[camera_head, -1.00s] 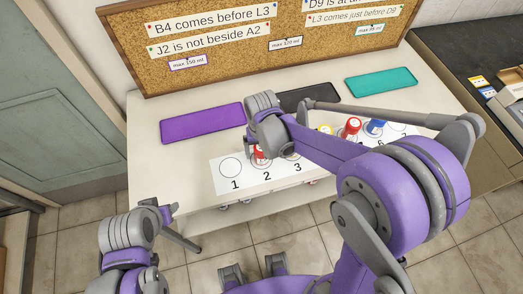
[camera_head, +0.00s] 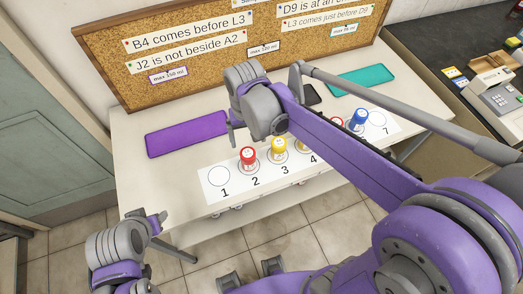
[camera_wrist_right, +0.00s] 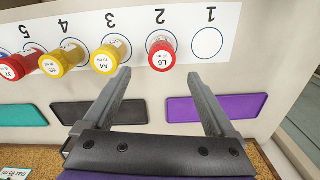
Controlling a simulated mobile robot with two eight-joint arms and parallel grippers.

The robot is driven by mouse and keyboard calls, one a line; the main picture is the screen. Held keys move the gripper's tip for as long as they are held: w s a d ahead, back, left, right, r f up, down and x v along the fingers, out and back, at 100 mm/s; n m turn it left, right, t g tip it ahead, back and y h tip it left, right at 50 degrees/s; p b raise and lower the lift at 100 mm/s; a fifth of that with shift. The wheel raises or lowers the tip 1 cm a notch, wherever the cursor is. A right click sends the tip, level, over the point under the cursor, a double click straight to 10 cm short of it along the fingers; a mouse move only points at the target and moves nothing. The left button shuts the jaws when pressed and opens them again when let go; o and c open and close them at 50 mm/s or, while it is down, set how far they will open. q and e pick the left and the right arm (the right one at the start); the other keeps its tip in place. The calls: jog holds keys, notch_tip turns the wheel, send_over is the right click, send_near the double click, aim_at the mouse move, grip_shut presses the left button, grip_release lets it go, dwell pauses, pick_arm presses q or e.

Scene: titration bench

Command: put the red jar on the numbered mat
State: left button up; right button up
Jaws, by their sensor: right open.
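The numbered mat (camera_head: 210,196) lies along the front of the white table. A red jar (camera_head: 248,157) stands upright on circle 2; its lid, marked L6, shows in the right wrist view (camera_wrist_right: 162,51). A second red jar (camera_wrist_right: 24,63) is at circle 5, mostly hidden by my right arm in the head view. My right gripper (camera_head: 256,136) is open and empty just behind the jar on circle 2. In the right wrist view its fingertips (camera_wrist_right: 158,76) stop short of that jar, apart from it. My left gripper (camera_head: 158,223) is off the table's front left; its jaws are unclear.
Yellow jars stand on circle 3 (camera_head: 279,147) and circle 4 (camera_wrist_right: 70,55). A blue jar (camera_head: 359,119) is near circle 6. Circles 1 and 7 are empty. Purple (camera_head: 188,134), black (camera_wrist_right: 100,112) and teal (camera_head: 362,81) trays lie behind the mat, before a corkboard (camera_head: 180,93).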

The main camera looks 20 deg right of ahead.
jog(key=s+d+f+n+t, duration=0.1)
jog(key=s+d+t, duration=0.4)
jog(key=s, duration=0.8)
jog(key=shift+d+f, duration=0.6)
jog(key=shift+f, duration=0.1)
